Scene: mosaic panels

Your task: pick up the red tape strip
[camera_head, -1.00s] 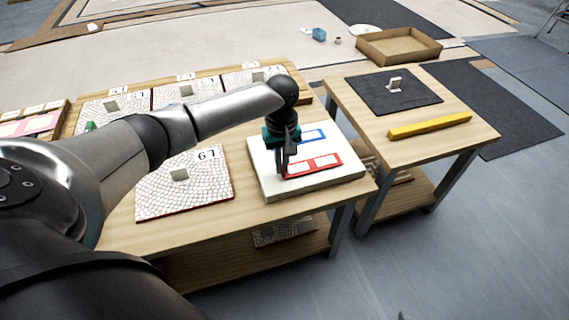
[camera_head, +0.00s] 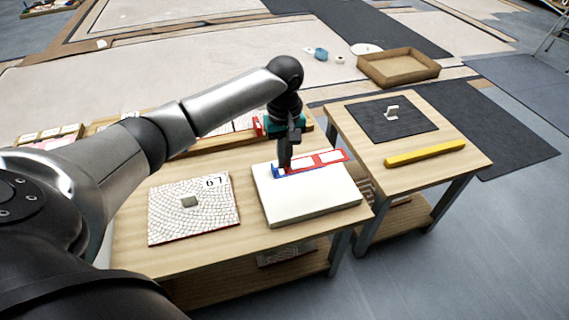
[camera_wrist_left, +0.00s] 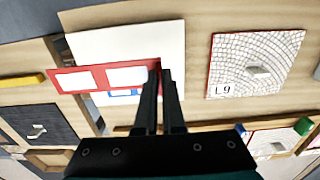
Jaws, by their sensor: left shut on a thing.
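The red tape strip (camera_head: 316,160), a red band with two white windows, is held at one end by my left gripper (camera_head: 284,168). The left wrist view shows the strip (camera_wrist_left: 99,78) reaching left from the closed fingertips (camera_wrist_left: 162,72), past the edge of the white board (camera_wrist_left: 130,40). The strip appears raised above the white board (camera_head: 312,203). It hides most of the blue strip (camera_head: 278,173), which lies on the board and peeks out below the red one in the left wrist view (camera_wrist_left: 112,94). My right gripper is not in view.
A second table to the right holds a yellow bar (camera_head: 425,154), a dark mat (camera_head: 370,122) with a small white piece, and a brown tray (camera_head: 437,72) stands beyond. More panels line the back, partly behind my arm.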

